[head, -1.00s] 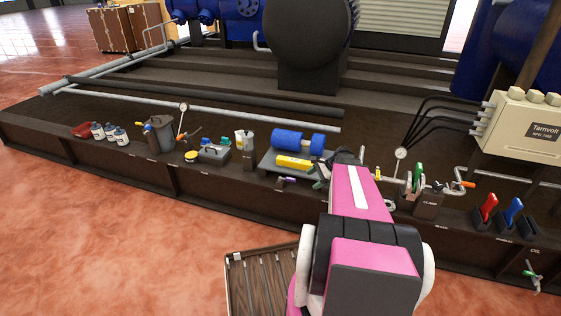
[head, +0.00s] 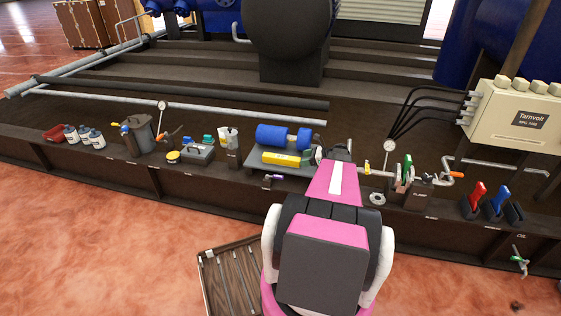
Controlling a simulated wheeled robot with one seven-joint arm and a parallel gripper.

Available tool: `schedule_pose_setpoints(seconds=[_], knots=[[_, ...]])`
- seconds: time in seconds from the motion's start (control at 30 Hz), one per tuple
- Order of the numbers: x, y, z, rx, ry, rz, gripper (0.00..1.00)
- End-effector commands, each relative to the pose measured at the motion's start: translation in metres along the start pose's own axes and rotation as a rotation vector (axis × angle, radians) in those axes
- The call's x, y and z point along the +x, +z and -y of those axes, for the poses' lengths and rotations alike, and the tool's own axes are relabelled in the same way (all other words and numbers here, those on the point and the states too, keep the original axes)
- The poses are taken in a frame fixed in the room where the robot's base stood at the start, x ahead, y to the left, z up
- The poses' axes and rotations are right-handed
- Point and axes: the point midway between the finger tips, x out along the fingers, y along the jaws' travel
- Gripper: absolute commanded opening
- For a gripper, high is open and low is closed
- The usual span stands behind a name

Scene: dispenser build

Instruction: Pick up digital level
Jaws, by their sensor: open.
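A yellow bar that looks like the digital level (head: 281,158) lies on a grey plate on the dark ledge, in front of a blue roller (head: 285,137). My pink arm reaches forward over the ledge edge, just right of the bar. My gripper (head: 338,150) is a dark shape beyond the arm's far end, to the right of the bar. It is open, and its fingers are mostly hidden by the arm. I cannot tell how near the fingertips are to the bar's right end, where a small greenish part (head: 308,157) shows.
Left along the ledge stand a grey box (head: 190,154), a dark pot (head: 140,132) and white bottles (head: 84,136). To the right are a gauge (head: 389,147), clamps and red and blue handles (head: 474,197). A slatted wooden crate (head: 205,285) stands on the floor below.

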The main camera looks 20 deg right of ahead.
Motion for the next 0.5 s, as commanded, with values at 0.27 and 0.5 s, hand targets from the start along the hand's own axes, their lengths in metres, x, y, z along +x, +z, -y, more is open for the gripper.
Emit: schedule_pose_setpoints(seconds=[0.27, 0.5], knots=[[0.023, 0.0, 0.001, -0.002, 0.0, -0.001, 0.72], [0.054, -0.001, 0.005, -0.002, 0.002, -0.002, 0.72]])
